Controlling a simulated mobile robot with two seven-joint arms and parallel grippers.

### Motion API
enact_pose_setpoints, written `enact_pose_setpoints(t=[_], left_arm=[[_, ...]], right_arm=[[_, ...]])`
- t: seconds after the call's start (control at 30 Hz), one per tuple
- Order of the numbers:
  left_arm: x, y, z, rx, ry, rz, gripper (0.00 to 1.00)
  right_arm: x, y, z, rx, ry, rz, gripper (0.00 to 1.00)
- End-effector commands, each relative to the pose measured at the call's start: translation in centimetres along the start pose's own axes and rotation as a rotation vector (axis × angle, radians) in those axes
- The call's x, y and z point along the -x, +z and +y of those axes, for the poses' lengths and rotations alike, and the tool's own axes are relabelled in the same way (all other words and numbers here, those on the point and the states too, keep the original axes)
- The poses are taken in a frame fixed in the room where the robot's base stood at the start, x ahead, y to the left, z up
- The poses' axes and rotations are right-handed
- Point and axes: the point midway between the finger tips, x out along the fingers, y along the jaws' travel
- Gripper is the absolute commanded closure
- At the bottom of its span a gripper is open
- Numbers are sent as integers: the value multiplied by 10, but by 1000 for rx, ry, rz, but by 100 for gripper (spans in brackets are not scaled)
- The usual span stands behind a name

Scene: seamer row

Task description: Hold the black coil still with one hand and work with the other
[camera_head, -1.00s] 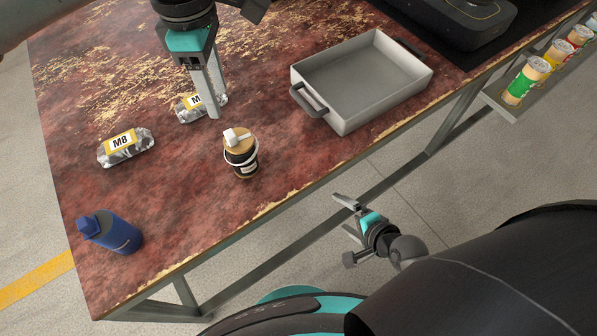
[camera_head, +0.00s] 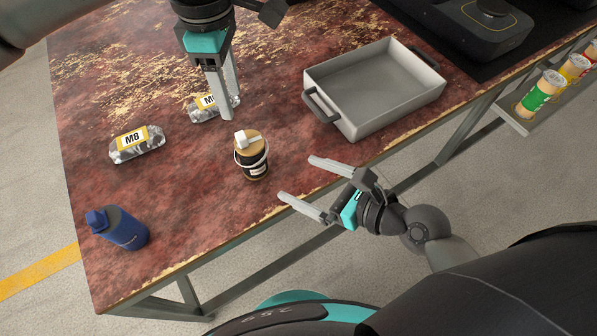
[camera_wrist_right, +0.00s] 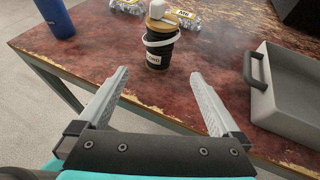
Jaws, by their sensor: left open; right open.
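The black coil (camera_head: 252,163) stands upright on the worn red table, with tan end discs, a white band around it and a white block on top. It also shows in the right wrist view (camera_wrist_right: 158,50), ahead of the fingers. My left gripper (camera_head: 227,112) is open, fingers pointing down, behind and left of the coil and apart from it.
A grey tray (camera_head: 395,112) with handles stands right of the coil. Another M8 bag (camera_head: 137,144) and a blue bottle (camera_head: 121,229) are at the left. A black device (camera_head: 478,28) sits at the back right. Several cans (camera_head: 540,93) stand on a side shelf.

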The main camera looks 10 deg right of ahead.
Motion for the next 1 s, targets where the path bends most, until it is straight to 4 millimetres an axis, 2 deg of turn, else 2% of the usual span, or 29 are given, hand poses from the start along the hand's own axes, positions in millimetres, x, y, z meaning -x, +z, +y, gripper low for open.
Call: enact_pose_setpoints(t=[0.17,0.7,1.0], left_arm=[[0,0,0,0,0,0,50],[0,0,0,0,0,0,50],[0,0,0,0,0,0,50]], right_arm=[[-14,1,0,-11,3,-2,0],[-107,2,1,-7,3,-2,0],[-144,1,1,-7,3,-1,0]])
